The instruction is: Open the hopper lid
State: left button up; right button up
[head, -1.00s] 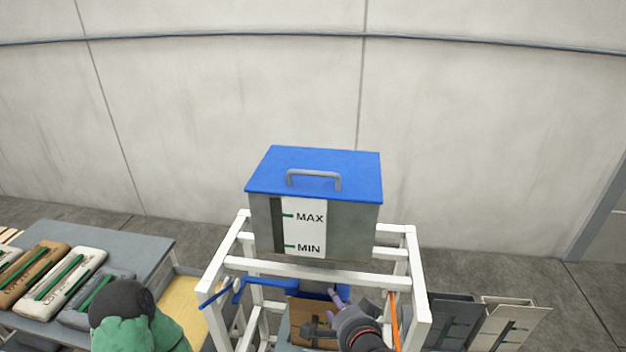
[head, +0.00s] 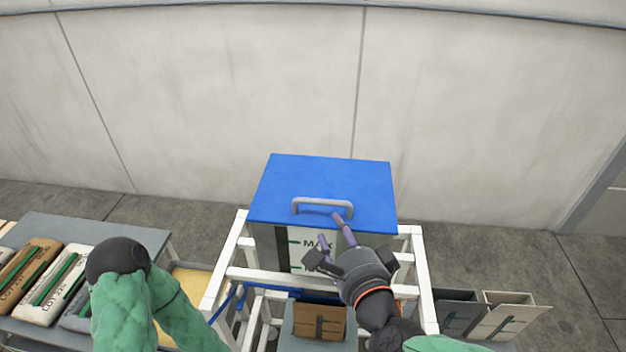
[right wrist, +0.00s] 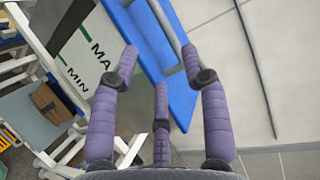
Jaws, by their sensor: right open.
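The hopper (head: 270,240) is a grey box with MAX and MIN marks on its front, and its blue lid (head: 365,185) lies shut on top. A grey bar handle (head: 322,201) stands on the lid towards its front edge. My right gripper (head: 332,230) is open and empty in front of the hopper, its purple fingertips just below and near the handle. In the right wrist view the open fingers (right wrist: 160,62) point towards the blue lid (right wrist: 180,98) and the handle (right wrist: 168,25); I see no clear contact. My left gripper is out of view.
A white frame (head: 240,274) carries the hopper. A brown box (head: 319,322) sits low inside it. A grey table (head: 90,232) with several labelled bags stands at left. Two upright cartons (head: 500,315) stand at right. Bare wall and floor lie behind.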

aim_at(322, 204)
jog(key=x, duration=0.7)
jog(key=b+x, duration=0.1)
jog(key=x, duration=0.2)
jog(key=shift+w+r, duration=0.25)
jog(key=shift+s, duration=0.1)
grip_shut()
